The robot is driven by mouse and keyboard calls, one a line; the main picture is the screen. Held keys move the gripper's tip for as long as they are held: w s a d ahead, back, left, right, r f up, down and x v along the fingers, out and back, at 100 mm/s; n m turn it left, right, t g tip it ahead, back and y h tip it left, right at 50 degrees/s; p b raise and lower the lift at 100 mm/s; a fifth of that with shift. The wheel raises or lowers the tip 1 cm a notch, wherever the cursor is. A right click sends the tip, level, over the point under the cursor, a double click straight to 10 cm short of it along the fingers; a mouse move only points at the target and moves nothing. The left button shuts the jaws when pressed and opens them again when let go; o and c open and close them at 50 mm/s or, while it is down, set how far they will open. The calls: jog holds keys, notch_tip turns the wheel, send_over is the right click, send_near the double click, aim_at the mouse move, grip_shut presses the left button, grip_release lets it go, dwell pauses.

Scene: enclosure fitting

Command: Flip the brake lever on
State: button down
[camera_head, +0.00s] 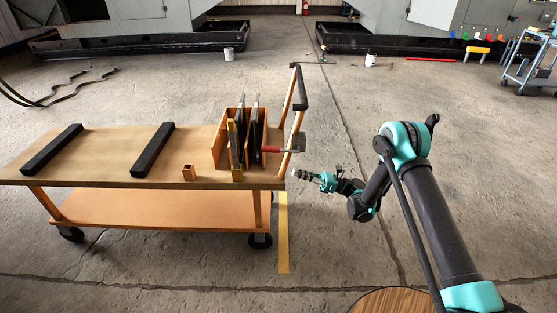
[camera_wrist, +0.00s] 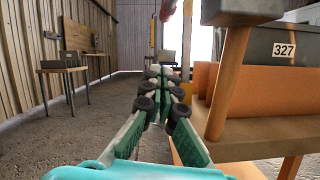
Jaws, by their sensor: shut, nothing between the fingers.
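The brake lever (camera_head: 282,149) is a thin bar with a red grip at its left end, at the handle end of the wooden cart (camera_head: 95,175). It lies roughly level in the head view. A blurred reddish tip (camera_wrist: 168,10) at the top of the wrist view looks like its grip; the rest is out of that frame. My gripper (camera_head: 297,173) is shut and empty, beside the cart's right end, below the lever and apart from it. Its closed fingers (camera_wrist: 156,72) point forward along the cart's side in the wrist view.
An orange rack (camera_head: 218,148) with dark upright panels stands on the cart, near its push handle (camera_head: 299,88). Two black bars (camera_head: 153,150) and a small orange box (camera_head: 188,173) lie on the top. An orange post (camera_wrist: 226,85) is close right of my fingers.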

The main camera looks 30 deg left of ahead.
aim_at(279, 148)
jog(key=s+a+r, duration=0.3)
jog(key=a+r, duration=0.4)
jog(key=a, duration=0.1)
jog(key=shift+s+a, duration=0.25)
jog(key=shift+s, duration=0.15)
